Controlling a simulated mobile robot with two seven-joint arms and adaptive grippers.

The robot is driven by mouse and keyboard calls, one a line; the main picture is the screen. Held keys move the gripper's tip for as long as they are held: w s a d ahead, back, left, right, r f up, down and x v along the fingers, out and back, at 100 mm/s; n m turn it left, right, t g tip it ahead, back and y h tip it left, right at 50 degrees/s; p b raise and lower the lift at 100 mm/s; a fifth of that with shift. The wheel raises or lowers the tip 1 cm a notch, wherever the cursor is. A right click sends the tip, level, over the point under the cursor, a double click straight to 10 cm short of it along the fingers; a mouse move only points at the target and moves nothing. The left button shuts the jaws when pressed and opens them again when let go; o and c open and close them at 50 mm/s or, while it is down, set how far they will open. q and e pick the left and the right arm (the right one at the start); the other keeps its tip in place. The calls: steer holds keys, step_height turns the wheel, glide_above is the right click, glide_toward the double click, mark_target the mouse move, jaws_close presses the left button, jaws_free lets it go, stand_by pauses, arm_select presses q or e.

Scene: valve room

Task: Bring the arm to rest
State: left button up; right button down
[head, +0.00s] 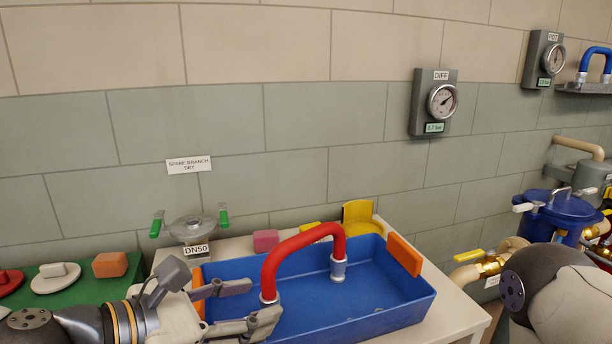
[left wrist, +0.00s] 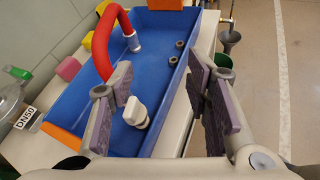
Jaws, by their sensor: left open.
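My left gripper (head: 265,299) is open over the left part of a blue tray (head: 400,311). In the left wrist view its two padded fingers (left wrist: 160,75) stand wide apart, with nothing held between them. A red curved hose (head: 300,242) with grey end fittings is in the tray, close to the fingers in the head view. In the left wrist view the hose (left wrist: 101,42) lies left of the gap, and a white fitting (left wrist: 135,112) sits in the tray below the gap. My right arm shows at the lower right, but its gripper is out of view.
A DN50 flange with green handles (head: 190,228) stands behind the tray. A green surface (head: 110,290) at left carries red, white and orange pieces. A blue vessel (head: 560,212) and brass valve (head: 490,265) are at right. Gauges, including DIFF (head: 441,101), hang on the wall.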

arm_select(q)
steer(key=s+f+m+g+y, duration=0.2)
steer(key=s+f+m+g, duration=0.4)
steer(key=f, duration=0.5)
steer(key=s+f+m+g+y, duration=0.1)
steer(key=s+f+m, duration=0.3)
steer(key=s+f, duration=0.5)
steer(key=s+a+f+m+g+y, duration=0.4)
steer(key=s+a+f+m+y, duration=0.2)
steer(key=s+a+f+m, duration=0.6)
steer(key=s+a+m, duration=0.2)
steer(key=shift+s+a+y, duration=0.15)
steer(key=shift+s+y, duration=0.15)
